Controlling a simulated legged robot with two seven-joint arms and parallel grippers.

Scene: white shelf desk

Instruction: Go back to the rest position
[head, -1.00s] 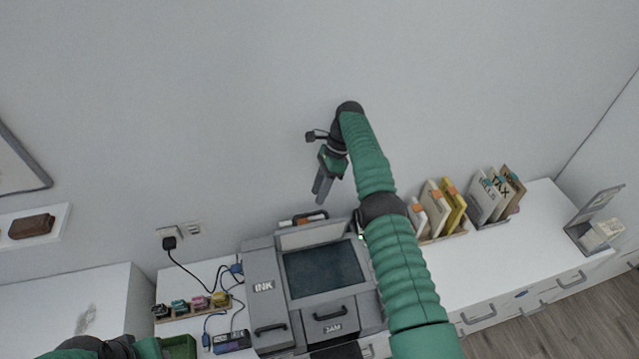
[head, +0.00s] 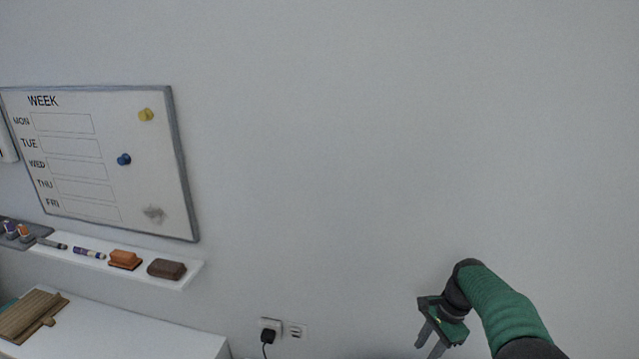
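My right gripper (head: 432,345) is at the lower right, on the end of my green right arm, in front of the bare grey wall. Its two grey fingers point down and stand apart with a gap between them, and nothing shows between them. The fingertips are close to the bottom edge of the picture. My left gripper and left arm are out of the picture.
A whiteboard (head: 105,160) with weekday rows hangs at the left. Below it a white ledge (head: 190,277) holds erasers and markers. A white desk top (head: 120,335) with a wooden item (head: 30,312) is at lower left. A plug (head: 268,333) sits in a wall socket.

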